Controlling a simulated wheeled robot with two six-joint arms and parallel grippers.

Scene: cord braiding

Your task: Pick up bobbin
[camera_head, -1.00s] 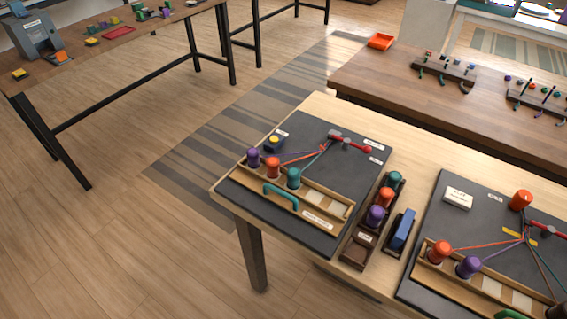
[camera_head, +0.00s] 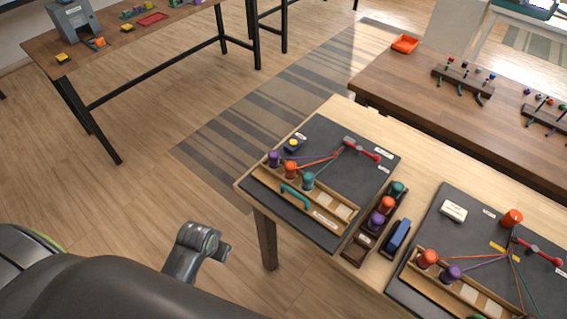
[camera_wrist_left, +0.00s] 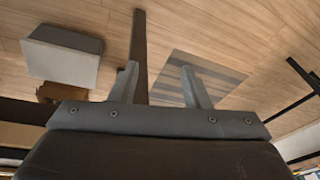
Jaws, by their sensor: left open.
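Bobbins stand on the left braiding board (camera_head: 345,190): a purple bobbin (camera_head: 273,159), an orange bobbin (camera_head: 290,170) and a teal bobbin (camera_head: 308,181), with cords running to a red clamp piece (camera_head: 362,148). A narrow rack beside it holds another teal bobbin (camera_head: 397,189), orange bobbin (camera_head: 386,205) and purple bobbin (camera_head: 376,220). The right board (camera_head: 455,240) has orange bobbins (camera_head: 428,258) (camera_head: 512,217) and a purple bobbin (camera_head: 452,274). My left gripper (camera_wrist_left: 160,72) is open and empty, with floor beyond its fingers. My left arm is low at left in the head view, away from the bobbins.
The boards lie on a light wooden table (camera_head: 420,165). A blue block (camera_head: 398,236) is by the rack. A darker table (camera_head: 405,85) with an orange tray (camera_head: 405,44) stands behind. Another table (camera_head: 130,40) is at upper left. Open floor (camera_head: 150,190) lies between.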

